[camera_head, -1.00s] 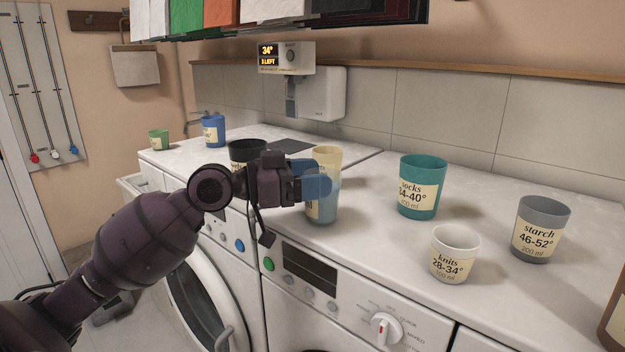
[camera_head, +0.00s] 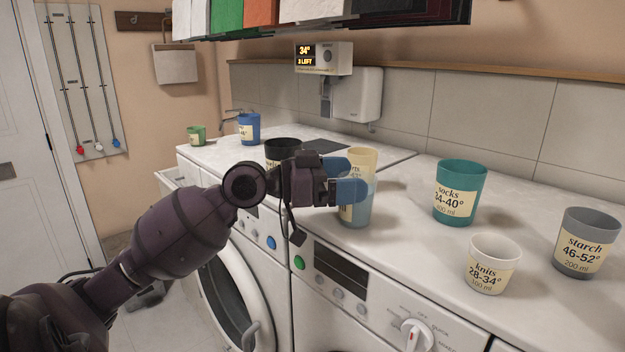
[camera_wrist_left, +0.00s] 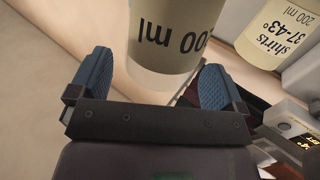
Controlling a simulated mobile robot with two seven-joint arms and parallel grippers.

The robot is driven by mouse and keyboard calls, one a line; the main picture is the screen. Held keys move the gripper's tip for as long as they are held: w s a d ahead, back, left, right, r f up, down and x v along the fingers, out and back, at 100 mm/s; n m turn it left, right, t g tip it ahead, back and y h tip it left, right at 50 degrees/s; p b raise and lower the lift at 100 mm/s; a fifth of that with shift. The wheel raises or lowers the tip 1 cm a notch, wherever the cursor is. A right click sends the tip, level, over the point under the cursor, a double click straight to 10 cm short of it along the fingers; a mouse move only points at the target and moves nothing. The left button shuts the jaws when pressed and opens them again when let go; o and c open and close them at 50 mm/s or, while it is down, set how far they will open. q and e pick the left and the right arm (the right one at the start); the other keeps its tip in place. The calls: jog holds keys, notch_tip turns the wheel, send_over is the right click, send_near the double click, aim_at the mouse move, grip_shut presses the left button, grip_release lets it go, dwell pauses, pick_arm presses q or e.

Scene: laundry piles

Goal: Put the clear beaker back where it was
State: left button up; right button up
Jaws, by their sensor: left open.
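The clear beaker (camera_head: 354,214) stands on the white worktop near its front edge, in front of a cream shirts cup (camera_head: 360,160); the two overlap in the head view. My left gripper (camera_head: 346,178) is open with its blue fingers at the beaker, partly covering it. In the left wrist view the clear beaker (camera_wrist_left: 166,78) lies between the spread fingertips (camera_wrist_left: 155,82), with a visible gap at each side. Its label shows "00 ml" upside down. The shirts cup (camera_wrist_left: 262,45) is to its right there. My right gripper is not in view.
A teal socks cup (camera_head: 460,191), a small white knits cup (camera_head: 493,264) and a grey starch cup (camera_head: 586,243) stand to the right. A black cup (camera_head: 283,151) is behind my left wrist. Blue (camera_head: 249,128) and green (camera_head: 196,135) cups stand farther left.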

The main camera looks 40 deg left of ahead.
pick_arm(q)
jog(key=v, duration=1.1)
jog(key=shift+s+a+b, duration=0.15)
jog(key=shift+s+b, duration=0.15)
